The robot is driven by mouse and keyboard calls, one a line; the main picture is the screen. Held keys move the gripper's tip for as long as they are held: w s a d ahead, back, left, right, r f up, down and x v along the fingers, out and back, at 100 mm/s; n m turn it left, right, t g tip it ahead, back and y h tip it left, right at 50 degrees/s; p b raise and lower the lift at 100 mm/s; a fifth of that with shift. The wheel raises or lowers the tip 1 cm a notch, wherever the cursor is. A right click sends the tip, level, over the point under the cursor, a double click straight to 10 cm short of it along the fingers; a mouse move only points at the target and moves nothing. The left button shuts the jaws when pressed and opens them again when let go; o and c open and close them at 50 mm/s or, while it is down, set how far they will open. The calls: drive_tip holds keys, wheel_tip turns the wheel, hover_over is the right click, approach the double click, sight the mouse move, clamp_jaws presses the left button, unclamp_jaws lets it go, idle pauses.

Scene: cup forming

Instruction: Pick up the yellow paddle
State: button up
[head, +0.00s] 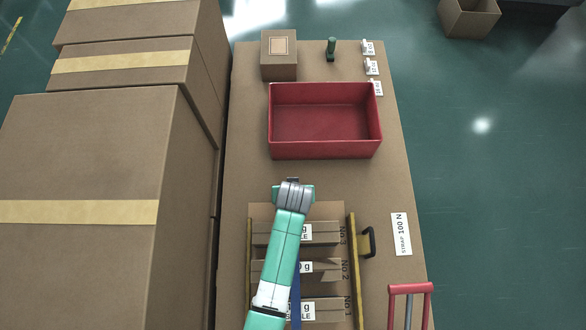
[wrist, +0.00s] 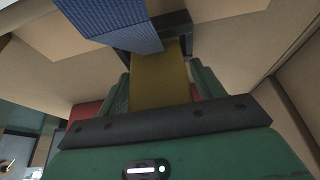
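In the wrist view a flat yellow piece (wrist: 160,82), which looks like the yellow paddle, lies between the two green fingers of my gripper (wrist: 160,88). It fills most of the gap, but I cannot tell whether both fingers press on it. A dark frame (wrist: 178,24) shows at its far end. In the head view my wrist (head: 293,192) is above the far end of the cardboard fixture, and my arm hides the fingers and this yellow piece. A blue ribbed piece (wrist: 110,18) hangs close by in the wrist view.
A red bin (head: 325,150) stands beyond my wrist. Yellow side rails (head: 355,285) flank the fixture, with a black handle (head: 370,242) on the right. Large cartons (head: 85,150) line the left. A small box (head: 279,66) and green-handled tool (head: 331,49) stand at the back.

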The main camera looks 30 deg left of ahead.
drive_tip(key=c, duration=0.7)
wheel_tip(320, 180, up, 10)
drive_tip(key=p, duration=0.5)
